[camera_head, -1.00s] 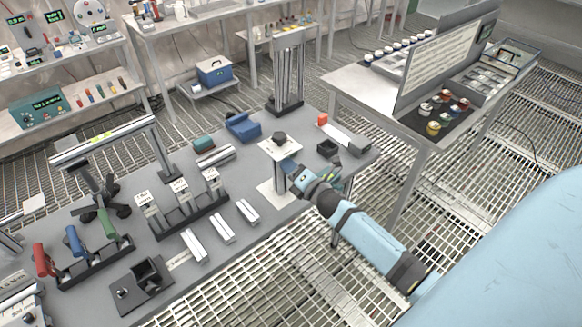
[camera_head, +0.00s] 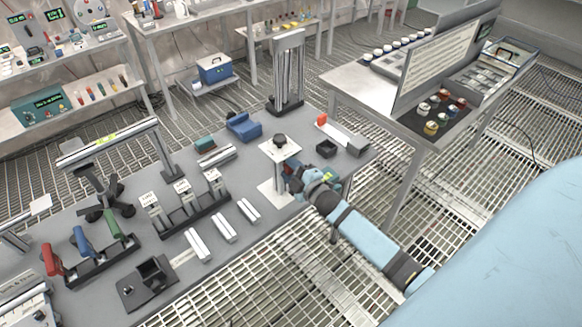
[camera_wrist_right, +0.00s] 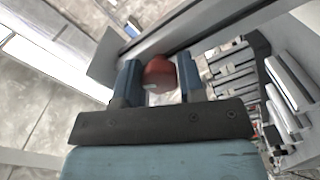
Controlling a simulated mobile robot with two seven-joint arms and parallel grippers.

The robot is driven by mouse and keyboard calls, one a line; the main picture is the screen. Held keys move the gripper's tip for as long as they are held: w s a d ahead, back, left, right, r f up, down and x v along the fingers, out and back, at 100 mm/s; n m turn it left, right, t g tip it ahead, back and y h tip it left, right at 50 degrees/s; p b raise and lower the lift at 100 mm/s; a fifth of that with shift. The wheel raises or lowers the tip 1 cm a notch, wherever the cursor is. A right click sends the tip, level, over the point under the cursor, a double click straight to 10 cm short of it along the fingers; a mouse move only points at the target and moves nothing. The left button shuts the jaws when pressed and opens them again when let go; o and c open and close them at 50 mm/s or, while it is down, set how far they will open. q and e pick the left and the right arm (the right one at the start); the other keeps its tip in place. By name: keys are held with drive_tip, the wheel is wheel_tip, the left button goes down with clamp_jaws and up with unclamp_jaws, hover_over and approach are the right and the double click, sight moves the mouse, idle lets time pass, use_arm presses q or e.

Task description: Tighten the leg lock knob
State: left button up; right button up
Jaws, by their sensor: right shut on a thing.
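A stand with a silver post (camera_head: 276,176) rises from a white base plate on the grey bench. It carries a white square top plate (camera_head: 268,149) with a black knob (camera_head: 280,140) on it. My right gripper (camera_head: 289,171) reaches in low from the right, beside the post and below the top plate. In the right wrist view a round red knob (camera_wrist_right: 159,73) sits between my two blue fingers, which are shut on it. In the head view the red knob is mostly hidden by the gripper. My left gripper is out of view.
The grey bench (camera_head: 235,258) holds a blue block (camera_head: 243,127), a black open box (camera_head: 326,148), silver bars (camera_head: 224,228) and coloured handles (camera_head: 81,241). A side table (camera_head: 350,83) with a panel stands beyond my right arm. Metal grating lies in front.

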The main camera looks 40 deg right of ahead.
drive_tip(key=m+p, duration=0.1)
drive_tip(key=m, duration=0.2)
drive_tip(key=shift+r, duration=0.1)
drive_tip(key=m+p, duration=0.1)
drive_tip(key=m, duration=0.2)
drive_tip(key=shift+m, duration=0.3)
drive_tip(key=m, duration=0.3)
drive_tip(key=shift+p, duration=0.35)
drive_tip(key=shift+m, duration=1.5)
drive_tip(key=o, duration=0.9)
